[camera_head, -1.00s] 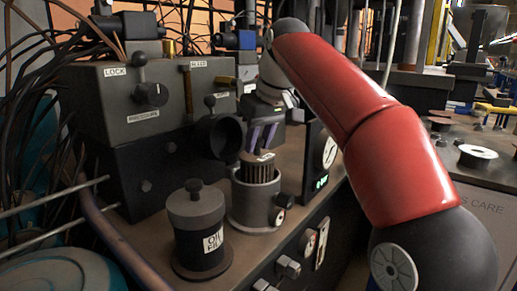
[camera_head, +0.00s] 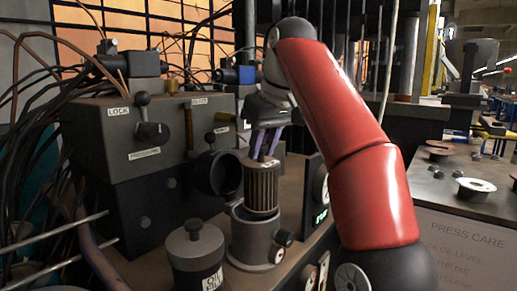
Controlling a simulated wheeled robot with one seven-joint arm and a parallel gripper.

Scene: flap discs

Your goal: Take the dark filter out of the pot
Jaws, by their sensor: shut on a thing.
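The dark filter (camera_head: 261,189) is a ribbed brown cylinder with a light top cap. It stands upright over the grey pot (camera_head: 252,240), with most of its ribbed side showing above the rim. Whether its lower end is still inside the pot is hard to tell. My gripper (camera_head: 264,157) comes down from above, and its purple fingers are shut on the top of the filter. The fingertips are partly hidden at the cap.
A lidded pot with an oil label (camera_head: 196,257) stands at the front left of the grey pot. A dark round pipe mouth (camera_head: 219,175) is close left of the filter. A control box (camera_head: 145,130) stands behind left, and a gauge panel is at right.

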